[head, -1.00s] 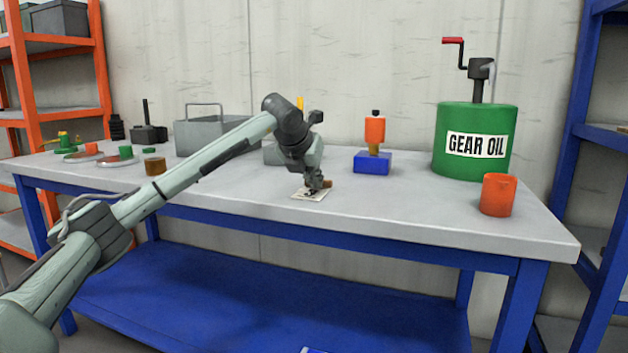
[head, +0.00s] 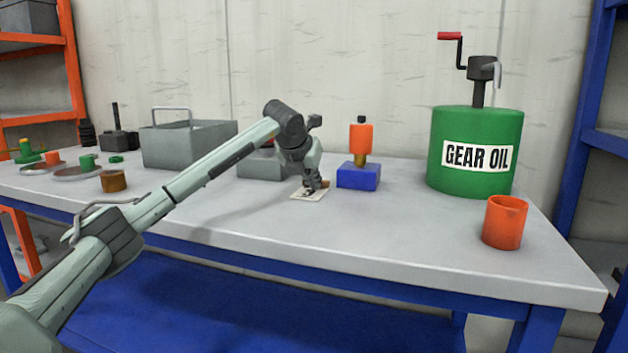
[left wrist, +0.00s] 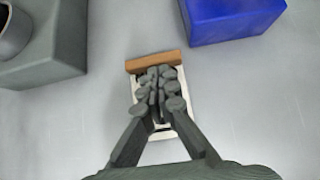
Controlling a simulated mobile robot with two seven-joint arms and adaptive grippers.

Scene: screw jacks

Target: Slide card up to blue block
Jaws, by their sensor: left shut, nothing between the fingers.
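The card (head: 305,197) lies flat on the grey table, pale, with a brown strip (left wrist: 153,61) across its far edge in the left wrist view. The blue block (head: 358,178) stands to the right of the card, and a corner of it shows at the top of the left wrist view (left wrist: 235,15). A small gap separates strip and block. My left gripper (head: 314,193) is shut and empty, fingers pointing down over the card behind the strip; it also shows in the left wrist view (left wrist: 158,82). The fingers hide the card's middle. My right gripper is out of view.
An orange part on a brass stem (head: 361,140) stands on the blue block. A grey block (head: 262,167) sits behind the card. A green gear oil drum (head: 475,150) and an orange cup (head: 504,222) stand at right. The table front is clear.

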